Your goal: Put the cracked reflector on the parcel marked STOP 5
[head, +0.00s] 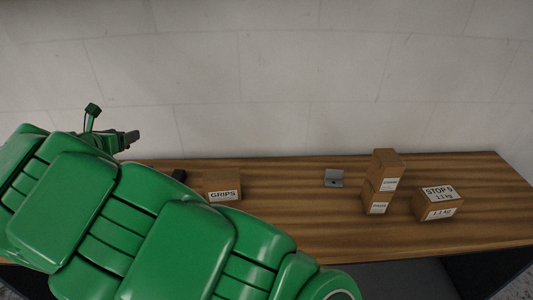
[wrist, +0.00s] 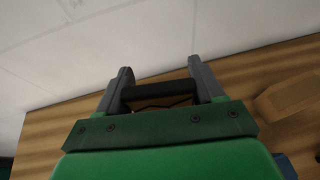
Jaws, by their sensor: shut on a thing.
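The parcel marked STOP 5 (head: 427,208) is a brown carton with white labels at the right of the wooden bench in the head view. My gripper (head: 131,137) is raised at the far left in that view, well away from the parcel. In the wrist view my gripper (wrist: 160,70) has its two grey fingers on either end of a dark bar-shaped thing (wrist: 158,90). An amber-brown patch shows just under the bar. I cannot tell whether this is the cracked reflector, and no crack can be made out.
On the bench (head: 285,207) stand a GRIPS carton (head: 222,183), a grey bracket-like piece (head: 333,178) and two stacked cartons (head: 382,166) left of the parcel. A black object (head: 179,175) is partly hidden by my arm. A carton (wrist: 290,95) shows in the wrist view.

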